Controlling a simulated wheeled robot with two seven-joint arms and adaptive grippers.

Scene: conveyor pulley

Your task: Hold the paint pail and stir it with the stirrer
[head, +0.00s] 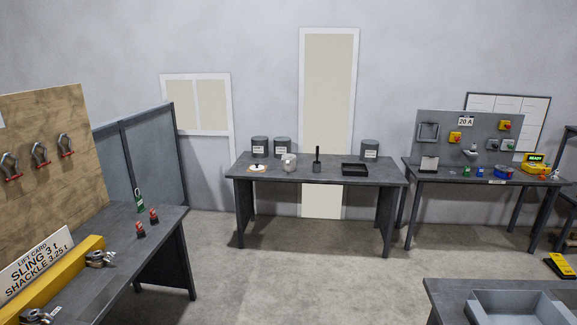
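A small light grey pail (289,163), which looks like the paint pail, stands upright on the middle table (320,180) against the far wall. A dark upright stick in a small block (317,162), which looks like the stirrer, stands just right of the pail, apart from it. The pail's contents are too small to make out. Neither of my grippers shows in the head view.
Grey labelled cans (259,147) stand at the table's back left, and another can (370,148) at the back right. A black tray (355,169) lies at right. Side benches (150,250) flank open floor (300,270) before the table.

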